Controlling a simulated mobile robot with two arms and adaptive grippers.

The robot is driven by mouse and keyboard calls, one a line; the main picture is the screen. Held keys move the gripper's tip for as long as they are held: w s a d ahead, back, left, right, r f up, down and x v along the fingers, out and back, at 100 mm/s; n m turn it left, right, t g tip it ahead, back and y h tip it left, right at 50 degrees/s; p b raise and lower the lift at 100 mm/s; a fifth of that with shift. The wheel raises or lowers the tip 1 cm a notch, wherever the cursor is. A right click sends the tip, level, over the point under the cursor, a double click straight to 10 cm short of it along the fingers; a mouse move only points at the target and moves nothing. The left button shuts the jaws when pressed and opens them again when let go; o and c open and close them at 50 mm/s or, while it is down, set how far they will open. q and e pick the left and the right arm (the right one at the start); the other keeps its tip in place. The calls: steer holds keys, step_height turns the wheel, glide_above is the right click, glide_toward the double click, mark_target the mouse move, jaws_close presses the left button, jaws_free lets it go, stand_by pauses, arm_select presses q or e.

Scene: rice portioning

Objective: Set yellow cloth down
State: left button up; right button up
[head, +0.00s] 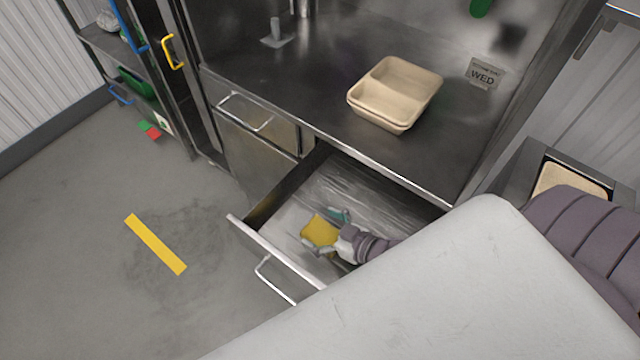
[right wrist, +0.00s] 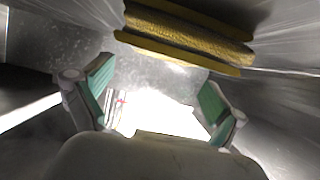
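The yellow cloth (head: 318,231) lies inside the open drawer (head: 279,249) under the steel counter. In the right wrist view the cloth (right wrist: 190,38) shows as a folded yellow band beyond the fingertips. My right gripper (head: 327,230) reaches into the drawer beside the cloth. Its green-padded fingers (right wrist: 155,88) are spread wide, with nothing held between them. I cannot tell whether a finger touches the cloth. My left gripper is not in view.
A beige two-compartment container (head: 396,94) stands on the counter (head: 330,95) above the drawer. A "WED" label (head: 485,74) is at the counter's right. A shelf rack (head: 130,75) stands at the left. The floor beside the yellow strip (head: 155,244) is clear.

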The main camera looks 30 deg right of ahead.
steer(key=shift+s+f, duration=0.35)
steer(key=shift+f, duration=0.1)
steer(key=shift+r, duration=0.25)
steer(key=shift+w+d+r+p, duration=0.1)
steer(key=shift+r+p, duration=0.35)
steer(key=shift+r, duration=0.1)
steer(key=v, duration=0.7)
steer(key=shift+b, duration=0.4)
steer(key=shift+d+r, duration=0.1)
steer(key=shift+r, duration=0.05)
